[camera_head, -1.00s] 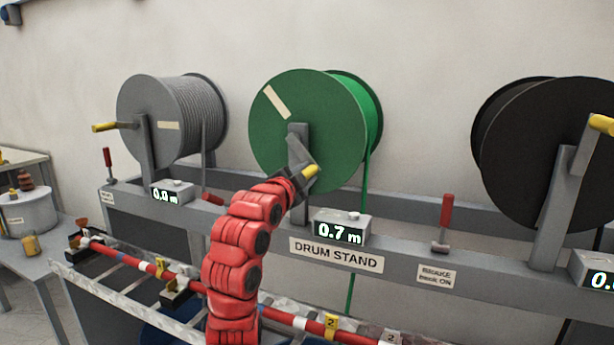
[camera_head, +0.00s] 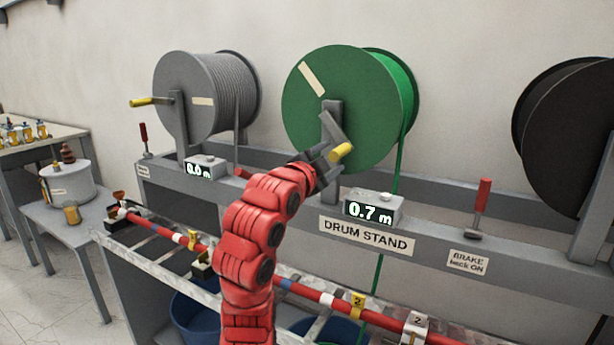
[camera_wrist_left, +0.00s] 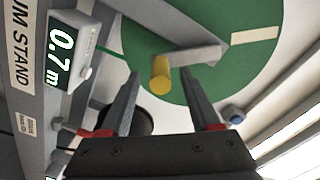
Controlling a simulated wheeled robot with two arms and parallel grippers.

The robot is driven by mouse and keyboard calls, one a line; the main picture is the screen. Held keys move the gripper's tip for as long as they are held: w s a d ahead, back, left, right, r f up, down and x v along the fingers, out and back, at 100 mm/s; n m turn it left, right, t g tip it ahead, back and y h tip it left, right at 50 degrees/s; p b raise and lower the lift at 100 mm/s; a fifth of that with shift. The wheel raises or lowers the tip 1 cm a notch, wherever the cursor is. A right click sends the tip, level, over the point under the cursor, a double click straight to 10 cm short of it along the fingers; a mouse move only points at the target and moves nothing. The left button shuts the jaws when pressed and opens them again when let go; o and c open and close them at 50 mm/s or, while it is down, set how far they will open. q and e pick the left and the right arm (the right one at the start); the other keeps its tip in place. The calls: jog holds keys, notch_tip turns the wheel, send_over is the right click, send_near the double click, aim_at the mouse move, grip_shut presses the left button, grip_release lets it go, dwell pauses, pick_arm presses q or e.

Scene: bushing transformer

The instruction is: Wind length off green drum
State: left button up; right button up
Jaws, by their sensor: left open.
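The green drum (camera_head: 345,130) sits on the drum stand in the middle of the head view, with a cream strip on its face. Its grey crank ends in a yellow handle (camera_head: 341,152), which points down to the right of the hub. My left gripper (camera_head: 328,158) is close to the handle. In the left wrist view the yellow handle (camera_wrist_left: 161,75) lies ahead of and between the two open fingers (camera_wrist_left: 162,95), which do not grip it. The green drum's counter (camera_head: 372,209) reads 0.7 m. Green line hangs down from the drum. My right gripper is not visible.
A grey drum (camera_head: 205,100) with a counter at 0.0 m stands left, a black drum (camera_head: 570,135) right. A red brake lever (camera_head: 481,200) stands right of the counter. A red tube with numbered tags (camera_head: 320,297) runs along the rack below the stand.

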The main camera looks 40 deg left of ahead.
pick_arm(q)
jog(key=b+v, duration=0.3)
jog(key=v, duration=0.9)
jog(key=shift+s+b, duration=0.3)
jog(key=shift+b, duration=0.05)
jog(key=shift+f, duration=0.15)
